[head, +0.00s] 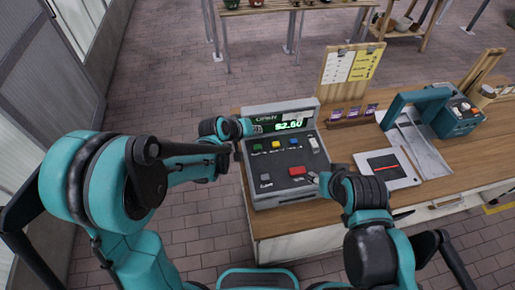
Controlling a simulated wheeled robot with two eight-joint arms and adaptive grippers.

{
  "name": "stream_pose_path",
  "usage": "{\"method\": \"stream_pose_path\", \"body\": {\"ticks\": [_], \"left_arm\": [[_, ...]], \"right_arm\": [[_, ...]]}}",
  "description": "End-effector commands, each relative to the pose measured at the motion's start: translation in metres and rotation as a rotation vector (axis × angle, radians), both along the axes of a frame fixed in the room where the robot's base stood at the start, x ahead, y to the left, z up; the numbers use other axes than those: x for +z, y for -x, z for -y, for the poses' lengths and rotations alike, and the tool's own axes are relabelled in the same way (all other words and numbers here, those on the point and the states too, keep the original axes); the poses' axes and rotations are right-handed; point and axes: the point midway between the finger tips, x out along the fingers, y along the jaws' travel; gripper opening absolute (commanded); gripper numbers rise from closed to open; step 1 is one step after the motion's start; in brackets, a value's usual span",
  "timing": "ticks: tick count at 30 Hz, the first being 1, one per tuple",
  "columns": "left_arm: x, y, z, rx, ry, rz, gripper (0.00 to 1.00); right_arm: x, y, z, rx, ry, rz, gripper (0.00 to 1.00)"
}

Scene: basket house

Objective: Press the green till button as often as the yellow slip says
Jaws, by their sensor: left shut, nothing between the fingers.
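The grey till (285,160) stands on the near left of the wooden counter. Its display (289,125) reads "OPEN" and "$2.60". The green button (257,147) is at the left of a row with a yellow and a blue button. The yellow slip (366,64) is on a wooden board behind; its writing is too small to read. My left gripper (238,151) is shut and empty at the till's left edge, close to the green button; I cannot tell whether it touches. My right gripper (314,178) is at the till's right edge, near the red button; its fingers are unclear.
A white slip hangs beside the yellow one. Right of the till are a flat scanner plate (387,168) with a red line and a teal machine (458,116). A wooden rack (350,120) stands behind the plate. The brick floor left of the counter is clear.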

Motion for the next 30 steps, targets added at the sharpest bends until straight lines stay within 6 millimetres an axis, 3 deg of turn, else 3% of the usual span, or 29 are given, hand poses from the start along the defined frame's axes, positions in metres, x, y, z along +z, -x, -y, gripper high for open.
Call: {"method": "stream_pose_path", "body": {"ticks": [3,12,30], "left_arm": [[-0.022,0.000,0.000,0.000,0.000,0.000,0.00],[-0.061,0.000,0.000,0.000,0.000,0.000,0.00],[-0.065,0.000,0.000,0.000,0.000,0.000,0.00]], "right_arm": [[-0.017,0.000,0.000,0.000,0.000,0.000,0.40],[-0.050,0.000,0.000,0.000,0.000,0.000,0.40],[-0.053,0.000,0.000,0.000,0.000,0.000,0.40]]}}
